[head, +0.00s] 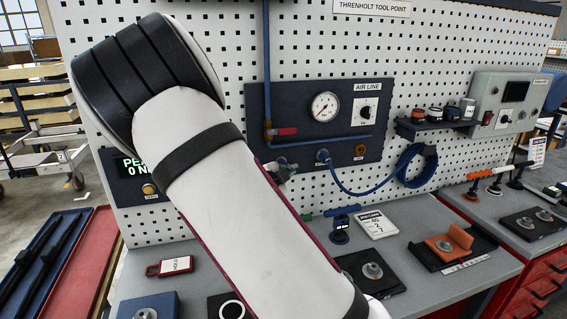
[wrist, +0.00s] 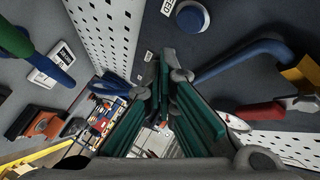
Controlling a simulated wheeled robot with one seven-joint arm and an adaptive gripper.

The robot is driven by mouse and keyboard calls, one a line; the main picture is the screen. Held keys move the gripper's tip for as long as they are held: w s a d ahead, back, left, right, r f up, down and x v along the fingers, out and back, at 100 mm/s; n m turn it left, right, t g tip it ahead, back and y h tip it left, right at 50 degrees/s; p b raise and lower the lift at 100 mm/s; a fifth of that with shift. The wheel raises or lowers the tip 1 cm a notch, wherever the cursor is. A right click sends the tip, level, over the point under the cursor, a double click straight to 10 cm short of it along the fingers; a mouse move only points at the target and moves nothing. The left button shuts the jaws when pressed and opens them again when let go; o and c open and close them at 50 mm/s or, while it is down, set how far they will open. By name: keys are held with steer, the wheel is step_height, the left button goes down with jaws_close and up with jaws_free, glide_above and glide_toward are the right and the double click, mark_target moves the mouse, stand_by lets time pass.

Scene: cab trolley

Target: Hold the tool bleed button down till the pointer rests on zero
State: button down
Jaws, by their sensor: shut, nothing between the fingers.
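The dark blue air line panel (head: 295,95) is on the pegboard, with a round white gauge (head: 325,106). Its pointer is too small to read. A round amber-brown button (head: 361,149) with a tiny label sits at the panel's lower right; I cannot confirm that it is the bleed button. In the wrist view, a round blue cap (wrist: 192,17) lies beyond my fingertips, beside a label ending "ED". My gripper (wrist: 165,68) is shut and empty, with green fingers. In the head view, my gripper (head: 288,167) is near the panel's lower left, partly hidden by my arm.
A red valve handle (head: 285,132) and blue pipe (head: 335,139) cross the panel. A blue hose (head: 375,192) loops to the right from its fitting. A small shelf (head: 435,124) holds several pots. The bench below carries a blue tool (head: 340,228), a white card (head: 376,225) and dark trays.

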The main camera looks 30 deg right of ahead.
steer(key=s, duration=0.1)
steer(key=s+p, duration=0.1)
steer(key=shift+s+a, duration=0.35)
steer(key=shift+a, duration=0.05)
stand_by(0.3)
